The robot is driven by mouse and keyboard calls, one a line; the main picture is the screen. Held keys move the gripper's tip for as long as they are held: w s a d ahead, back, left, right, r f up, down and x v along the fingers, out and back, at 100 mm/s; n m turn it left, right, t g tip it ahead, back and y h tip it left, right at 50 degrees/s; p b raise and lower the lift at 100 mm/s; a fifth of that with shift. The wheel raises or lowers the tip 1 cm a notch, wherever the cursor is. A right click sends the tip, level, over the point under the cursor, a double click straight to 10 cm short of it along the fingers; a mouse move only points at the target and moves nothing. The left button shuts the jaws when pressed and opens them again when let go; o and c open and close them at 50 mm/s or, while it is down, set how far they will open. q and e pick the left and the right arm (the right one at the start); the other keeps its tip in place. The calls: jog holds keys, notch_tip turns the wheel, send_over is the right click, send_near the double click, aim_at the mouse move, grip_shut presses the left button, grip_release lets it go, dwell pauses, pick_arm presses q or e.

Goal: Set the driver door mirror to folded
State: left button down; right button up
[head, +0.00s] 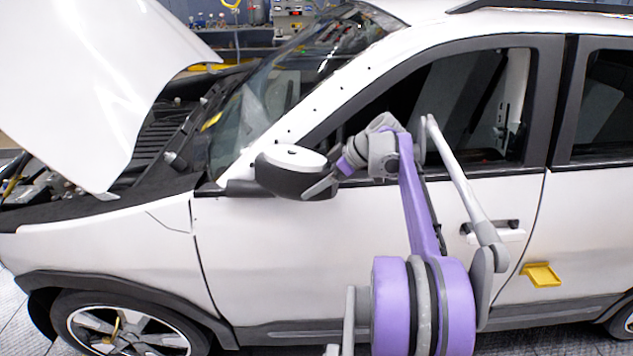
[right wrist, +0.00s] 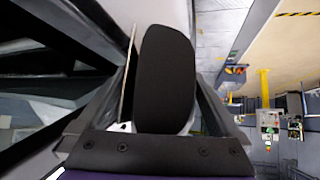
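The driver door mirror (head: 291,172) has a white cap and a black lower housing. It stands out from the front corner of the driver door's window. My right gripper (head: 322,188) is at the mirror's rear edge, with a grey finger by the housing. In the right wrist view, the mirror's dark face (right wrist: 165,80) stands between the spread fingers of the right gripper (right wrist: 162,105). A gap shows beside the right finger; contact on the left is unclear. My left gripper is not in view.
The white driver door (head: 290,260) with its handle (head: 490,228) lies behind my right arm. The hood (head: 95,80) is raised at left. A yellow part (head: 541,275) sticks out low at right. Workbenches stand behind the car.

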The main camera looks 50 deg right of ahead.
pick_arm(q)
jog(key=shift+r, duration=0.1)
pick_arm(e)
jog(key=v, duration=1)
jog(key=shift+s+r, duration=0.25)
jog(key=shift+r, duration=0.05)
jog(key=shift+d, duration=0.1)
